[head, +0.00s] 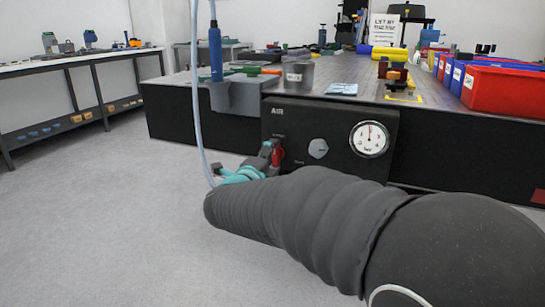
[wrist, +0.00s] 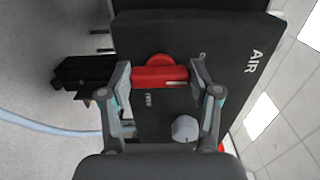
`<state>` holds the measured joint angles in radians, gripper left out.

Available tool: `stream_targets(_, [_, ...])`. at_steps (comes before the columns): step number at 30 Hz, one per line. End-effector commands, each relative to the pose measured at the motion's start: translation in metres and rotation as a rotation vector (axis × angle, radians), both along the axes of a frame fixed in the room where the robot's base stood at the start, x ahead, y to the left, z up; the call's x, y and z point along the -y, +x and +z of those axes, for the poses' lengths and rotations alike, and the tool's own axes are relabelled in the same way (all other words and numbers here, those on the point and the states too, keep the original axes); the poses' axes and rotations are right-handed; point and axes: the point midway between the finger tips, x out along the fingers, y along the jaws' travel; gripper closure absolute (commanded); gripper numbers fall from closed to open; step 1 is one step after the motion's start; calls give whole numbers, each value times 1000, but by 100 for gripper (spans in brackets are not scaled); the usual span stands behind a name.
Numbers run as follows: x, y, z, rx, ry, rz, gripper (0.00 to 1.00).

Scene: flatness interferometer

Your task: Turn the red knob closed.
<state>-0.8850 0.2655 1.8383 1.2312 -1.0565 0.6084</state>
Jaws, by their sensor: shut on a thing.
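The red knob (wrist: 160,76) is a red bar-shaped handle on a round red base on the black AIR panel (wrist: 215,45). My gripper (wrist: 161,77) is shut on it, one finger at each end of the bar in the wrist view. In the head view the red knob (head: 277,157) shows at the lower left of the panel (head: 330,130), with my gripper (head: 268,153) at it. My arm cover hides part of the panel's lower edge there.
A grey knob (head: 318,148) and a round white gauge (head: 370,138) sit to the right on the panel. A pale blue hose (head: 197,95) hangs at the left. A black fitting (wrist: 82,73) stands beside one finger. Open floor (head: 100,210) lies at the left.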

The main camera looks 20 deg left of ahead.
Motion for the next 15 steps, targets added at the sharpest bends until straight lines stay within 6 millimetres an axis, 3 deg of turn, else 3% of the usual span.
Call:
stream_targets(7, [0,0,0,1,-3,0,72])
stream_targets(8, [0,0,0,1,-3,0,35])
stream_targets(10, [0,0,0,1,-2,0,18])
stream_targets(11, [0,0,0,1,-2,0,12])
stream_targets(15, [0,0,0,0,-1,0,12])
